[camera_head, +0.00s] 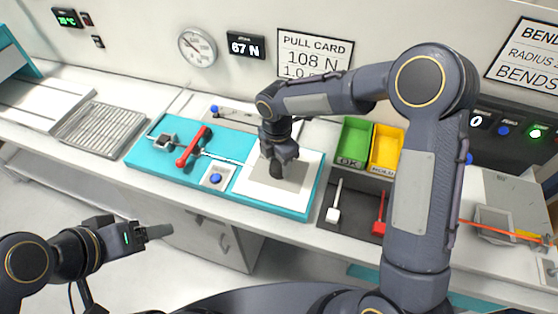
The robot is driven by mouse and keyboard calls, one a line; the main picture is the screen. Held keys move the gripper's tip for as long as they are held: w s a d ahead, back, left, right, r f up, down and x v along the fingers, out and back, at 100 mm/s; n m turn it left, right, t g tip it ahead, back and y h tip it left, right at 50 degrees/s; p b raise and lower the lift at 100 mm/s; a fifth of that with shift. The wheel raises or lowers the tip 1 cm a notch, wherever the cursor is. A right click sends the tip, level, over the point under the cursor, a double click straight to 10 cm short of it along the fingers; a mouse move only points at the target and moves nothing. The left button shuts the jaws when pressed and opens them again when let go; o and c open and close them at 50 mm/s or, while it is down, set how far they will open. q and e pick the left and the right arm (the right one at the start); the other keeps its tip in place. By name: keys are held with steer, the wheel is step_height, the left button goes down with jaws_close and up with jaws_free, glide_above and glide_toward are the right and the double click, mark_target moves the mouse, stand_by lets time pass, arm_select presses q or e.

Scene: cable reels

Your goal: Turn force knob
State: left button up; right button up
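The force display (246,45) on the back wall reads 67 N. The pull card (315,52) beside it reads 108 N, with its lower line partly covered by my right arm. My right gripper (277,168) points down over the white and grey plate at the right of the teal fixture (268,208). Its fingertips are dark and close together, and whether they hold anything is hidden. I cannot make out a force knob for certain; one may be hidden by this gripper. My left gripper (158,231) is empty in front of the bench, seen edge-on.
A red lever (194,147) and a blue button (215,178) sit on the fixture's left part. A round gauge (197,46) hangs on the wall. Green (354,142) and yellow (386,150) bins stand right of the fixture, behind white and red-handled tools.

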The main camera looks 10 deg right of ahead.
steer(key=c, duration=0.5)
steer(key=shift+m, duration=0.3)
steer(key=m+b, duration=0.2)
steer(key=m, duration=0.1)
steer(key=m+b, duration=0.1)
steer(key=m, duration=0.5)
steer(key=shift+b, duration=0.3)
steer(key=shift+r, duration=0.1)
steer(key=o, duration=1)
